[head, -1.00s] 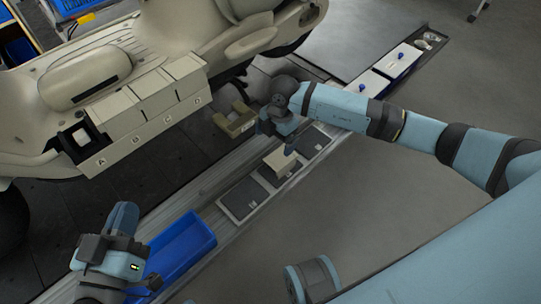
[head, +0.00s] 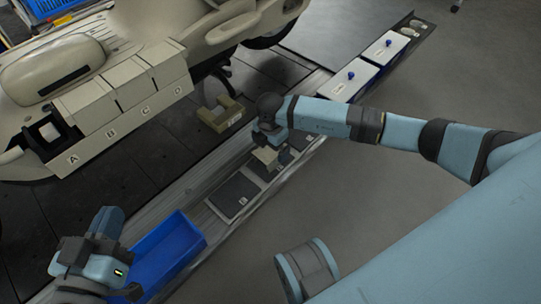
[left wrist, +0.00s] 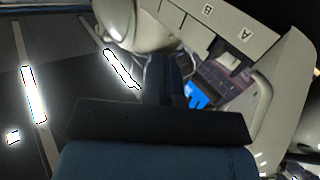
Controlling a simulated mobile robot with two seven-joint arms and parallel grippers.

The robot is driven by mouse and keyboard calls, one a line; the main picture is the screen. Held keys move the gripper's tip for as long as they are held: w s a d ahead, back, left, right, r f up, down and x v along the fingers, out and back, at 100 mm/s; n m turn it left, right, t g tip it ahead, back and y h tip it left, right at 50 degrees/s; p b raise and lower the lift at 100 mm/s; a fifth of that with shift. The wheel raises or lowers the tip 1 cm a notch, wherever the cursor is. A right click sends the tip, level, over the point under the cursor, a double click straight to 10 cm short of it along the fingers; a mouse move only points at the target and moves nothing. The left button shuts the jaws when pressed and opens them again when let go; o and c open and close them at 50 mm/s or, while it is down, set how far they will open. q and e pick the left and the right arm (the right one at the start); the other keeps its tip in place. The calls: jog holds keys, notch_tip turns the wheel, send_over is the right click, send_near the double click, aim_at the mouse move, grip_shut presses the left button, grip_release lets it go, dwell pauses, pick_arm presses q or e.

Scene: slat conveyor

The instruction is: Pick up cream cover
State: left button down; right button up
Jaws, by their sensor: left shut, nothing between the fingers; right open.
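A small cream cover (head: 265,158) rests on or just above a dark pad in the middle of the conveyor strip. My right gripper (head: 274,146) is open, pointing down right over the cover and partly hiding it; I cannot tell if the fingers touch it. My left gripper (head: 132,291) is shut and empty at the lower left, beside the blue tray. The left wrist view shows cream panels marked A and B (left wrist: 208,10) but not the cover on the pad.
A blue tray (head: 168,252) stands on the near end of the strip. A cream U-shaped bracket (head: 220,113) lies on the dark floor slats. A large cream scooter body (head: 150,75) with lettered boxes stands at upper left. White boxes with blue knobs (head: 352,87) sit farther along.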

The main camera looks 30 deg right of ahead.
notch_tip(320, 180, down, 3)
jog(key=shift+r+b, duration=0.15)
jog(key=shift+b, duration=0.2)
jog(key=shift+r, duration=0.1)
jog(key=c, duration=1)
jog(key=shift+c, duration=0.2)
